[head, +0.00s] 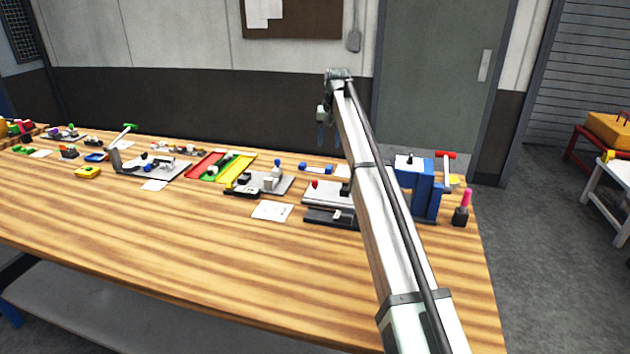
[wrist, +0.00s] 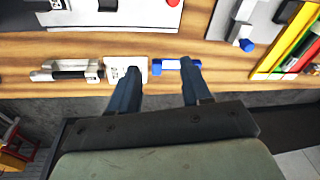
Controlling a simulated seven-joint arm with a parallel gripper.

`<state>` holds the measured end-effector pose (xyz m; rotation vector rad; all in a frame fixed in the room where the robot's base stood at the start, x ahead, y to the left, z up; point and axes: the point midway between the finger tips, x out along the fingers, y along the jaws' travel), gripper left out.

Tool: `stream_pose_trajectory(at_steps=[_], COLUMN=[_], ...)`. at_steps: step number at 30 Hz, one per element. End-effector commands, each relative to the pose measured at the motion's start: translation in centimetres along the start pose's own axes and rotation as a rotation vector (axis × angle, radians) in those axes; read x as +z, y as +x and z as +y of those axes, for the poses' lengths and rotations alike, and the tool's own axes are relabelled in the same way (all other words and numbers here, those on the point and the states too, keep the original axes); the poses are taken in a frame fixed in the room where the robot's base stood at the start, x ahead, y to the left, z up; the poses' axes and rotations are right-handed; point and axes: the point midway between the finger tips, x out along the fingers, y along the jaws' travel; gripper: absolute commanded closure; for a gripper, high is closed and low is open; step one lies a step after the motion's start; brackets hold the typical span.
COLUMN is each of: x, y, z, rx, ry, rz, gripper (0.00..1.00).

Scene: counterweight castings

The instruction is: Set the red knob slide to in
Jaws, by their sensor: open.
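The red knob (head: 315,184) stands near the back left of a light grey plate fixture (head: 325,198) on the bench. In the wrist view only part of the red knob (wrist: 173,3) shows, cut off by the top edge, on the grey plate (wrist: 115,15). The slide's position marks cannot be read. My gripper (head: 328,137) is raised beyond the fixture, over the bench's back edge. My arm hides the fixture's right side in the head view.
Behind the fixture lie a blue-ended part (head: 316,168) and a white card (wrist: 126,66). A blue block fixture with a red T-handle (head: 446,155) stands right of my arm. A grey fixture with a blue knob (head: 265,182) stands left. The bench front (head: 190,260) is clear.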

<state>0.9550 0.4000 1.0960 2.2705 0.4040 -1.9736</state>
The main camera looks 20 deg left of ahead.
Motion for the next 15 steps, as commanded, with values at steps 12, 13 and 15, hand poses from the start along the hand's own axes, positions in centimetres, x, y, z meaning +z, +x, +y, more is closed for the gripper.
stream_pose_trajectory(at_steps=[12, 13, 15], x=[3.8, 3.8, 4.0], y=[0.4, 0.7, 1.5], z=[-4.5, -4.5, -4.4], rx=[0.097, 0.097, 0.096], ry=[0.005, 0.005, 0.004], rz=[-0.155, -0.155, -0.155], gripper=[0.52, 0.52, 0.52])
